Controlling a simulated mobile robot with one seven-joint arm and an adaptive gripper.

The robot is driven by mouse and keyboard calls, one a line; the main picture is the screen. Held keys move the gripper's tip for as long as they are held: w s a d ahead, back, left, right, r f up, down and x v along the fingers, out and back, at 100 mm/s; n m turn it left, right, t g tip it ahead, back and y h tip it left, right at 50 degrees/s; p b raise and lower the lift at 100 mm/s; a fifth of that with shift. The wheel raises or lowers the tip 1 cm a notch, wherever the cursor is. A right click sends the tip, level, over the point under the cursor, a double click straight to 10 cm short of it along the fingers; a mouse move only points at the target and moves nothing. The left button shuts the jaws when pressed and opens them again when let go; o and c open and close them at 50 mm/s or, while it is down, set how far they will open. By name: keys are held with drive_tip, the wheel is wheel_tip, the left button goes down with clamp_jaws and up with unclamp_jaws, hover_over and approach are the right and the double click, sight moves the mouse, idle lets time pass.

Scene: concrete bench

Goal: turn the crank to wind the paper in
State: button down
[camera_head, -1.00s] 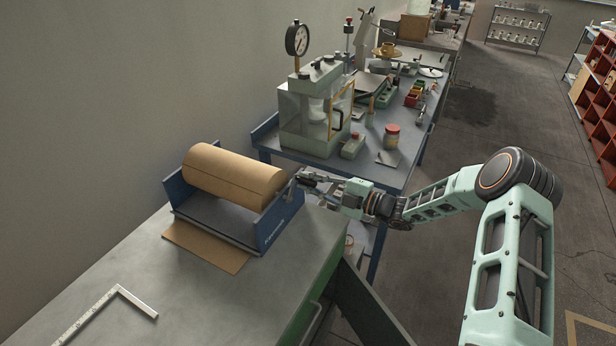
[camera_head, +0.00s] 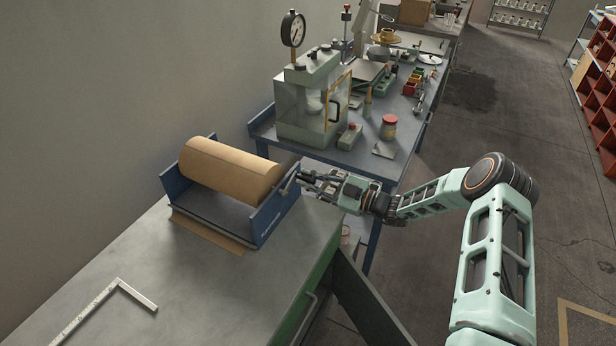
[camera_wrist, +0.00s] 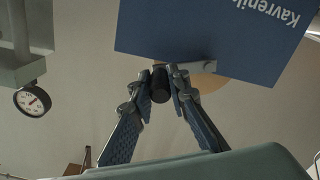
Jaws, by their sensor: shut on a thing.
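A brown paper roll (camera_head: 230,171) lies in a blue holder (camera_head: 276,219) on the near bench. A short strip of its paper (camera_head: 208,234) sticks out from under the holder's front edge. The metal crank (camera_head: 289,181) is on the holder's right end panel. My gripper (camera_head: 306,179) reaches it from the right. In the wrist view my gripper's two fingers (camera_wrist: 162,84) are shut on the crank's black knob (camera_wrist: 160,92), beside the blue panel. Part of the roll's edge (camera_wrist: 206,82) shows behind the panel there.
A metal square (camera_head: 118,290) lies at the near bench's front left. Behind stands a blue bench (camera_head: 345,166) with a press (camera_head: 313,100), a round gauge (camera_head: 293,29), a red-lidded jar (camera_head: 389,127) and small bins. The middle of the near bench top is clear.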

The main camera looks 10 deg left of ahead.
drive_tip(key=shift+s+f, duration=0.1)
idle(0.3)
drive_tip(key=c, duration=1.8)
unclamp_jaws()
drive_tip(key=v, duration=1.2)
